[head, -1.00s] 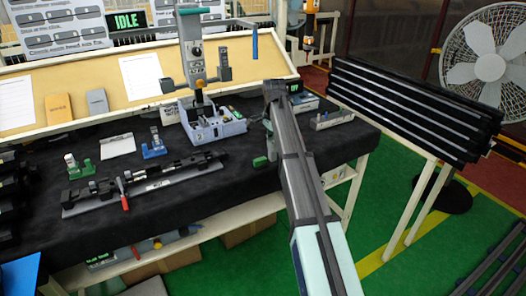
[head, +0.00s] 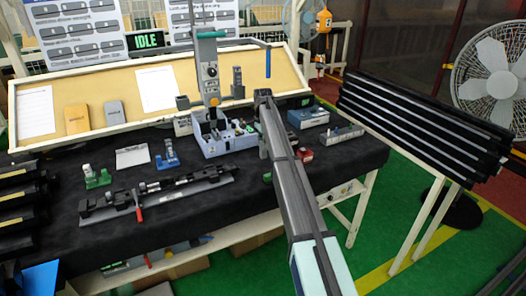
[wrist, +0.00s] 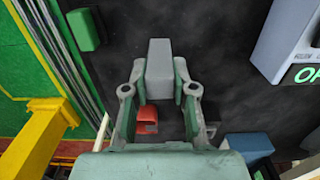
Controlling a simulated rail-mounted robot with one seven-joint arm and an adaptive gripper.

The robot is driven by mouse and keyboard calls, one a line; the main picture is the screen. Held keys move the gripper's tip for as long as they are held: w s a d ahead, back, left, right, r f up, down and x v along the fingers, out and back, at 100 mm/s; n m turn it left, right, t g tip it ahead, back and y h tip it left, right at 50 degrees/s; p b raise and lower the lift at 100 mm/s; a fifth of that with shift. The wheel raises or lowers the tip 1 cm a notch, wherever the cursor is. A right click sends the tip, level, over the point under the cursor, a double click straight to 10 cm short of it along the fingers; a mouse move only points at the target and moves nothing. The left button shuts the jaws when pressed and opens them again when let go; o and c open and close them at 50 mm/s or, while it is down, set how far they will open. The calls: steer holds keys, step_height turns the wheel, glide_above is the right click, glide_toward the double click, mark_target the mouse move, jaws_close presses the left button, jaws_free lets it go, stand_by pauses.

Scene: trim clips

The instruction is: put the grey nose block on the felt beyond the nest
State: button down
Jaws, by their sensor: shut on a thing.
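My gripper (wrist: 160,78) is shut on the grey nose block (wrist: 159,60), which sits between its two fingertips in the wrist view. Dark felt (wrist: 225,100) lies behind it; whether the block touches the felt I cannot tell. In the head view my own arm hides the gripper and block. The black felt (head: 235,208) covers the table there. A long dark fixture with a red handle (head: 160,190) lies on its front left part; I cannot tell whether it is the nest.
A red piece (wrist: 147,118) lies below the block in the wrist view, with a green block (wrist: 87,30) at upper left. A grey device with a green display (wrist: 290,35) is at upper right. In the head view a blue-grey tray (head: 215,146) stands left of my arm.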

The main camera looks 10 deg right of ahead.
mark_target(263, 153)
steer(key=shift+f+p, duration=0.85)
steer(key=shift+f, duration=1.6)
steer(key=shift+f, duration=0.1)
steer(key=c, duration=0.9)
jaws_free()
steer(key=shift+c, duration=0.2)
steer(key=shift+r+b, duration=1.3)
steer(key=shift+r, duration=2.6)
